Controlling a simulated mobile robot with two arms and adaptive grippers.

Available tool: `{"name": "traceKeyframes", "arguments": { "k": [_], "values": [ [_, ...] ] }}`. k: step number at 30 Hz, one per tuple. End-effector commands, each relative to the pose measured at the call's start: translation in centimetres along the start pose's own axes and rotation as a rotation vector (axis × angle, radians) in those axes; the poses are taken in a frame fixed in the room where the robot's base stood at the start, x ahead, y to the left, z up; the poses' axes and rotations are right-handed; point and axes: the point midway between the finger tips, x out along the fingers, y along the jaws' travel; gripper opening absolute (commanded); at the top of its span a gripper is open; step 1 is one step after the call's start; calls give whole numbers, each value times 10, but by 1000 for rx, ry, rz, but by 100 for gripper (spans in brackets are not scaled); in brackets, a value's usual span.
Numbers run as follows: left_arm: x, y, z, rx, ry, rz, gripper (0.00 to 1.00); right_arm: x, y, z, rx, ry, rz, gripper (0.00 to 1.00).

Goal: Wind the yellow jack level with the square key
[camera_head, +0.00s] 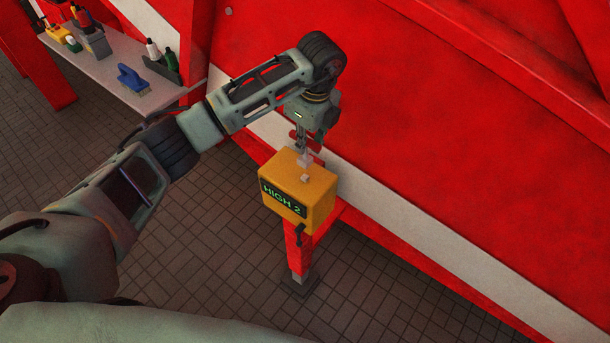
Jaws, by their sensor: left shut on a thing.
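The yellow jack (310,191) is a box on a red post, and the dark display on its front reads "HIGH 2" in green. A small pale stub (305,178) stands on its top face. My left gripper (304,146) points down above the back part of that top and is shut on what looks like the square key (304,160), a slim piece with a pale lower end. This end is close to the jack's top, behind the stub; I cannot tell whether it touches. The fingertips are small and partly hidden. My right gripper is not in view.
A large red machine wall with a white stripe (420,236) runs just behind the jack. A pale shelf (105,73) at upper left holds bottles, holders and a blue brush (132,79). The jack's foot (300,283) stands on a tiled floor, clear in front.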

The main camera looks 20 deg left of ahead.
Motion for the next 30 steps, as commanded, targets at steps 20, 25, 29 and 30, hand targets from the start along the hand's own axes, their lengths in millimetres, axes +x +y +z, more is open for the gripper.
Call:
{"name": "traceKeyframes", "arguments": {
  "k": [20, 25, 29, 30],
  "values": [
    [44, 0, -6, 1, 0, -1, 0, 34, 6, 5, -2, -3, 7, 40],
    [45, 0, -7, 1, 0, -1, 0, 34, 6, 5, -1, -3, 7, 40],
    [44, 0, -7, 1, 0, -1, 0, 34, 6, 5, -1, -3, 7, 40],
    [44, 0, -6, 1, 0, -1, 0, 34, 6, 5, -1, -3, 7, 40]
  ]
}}
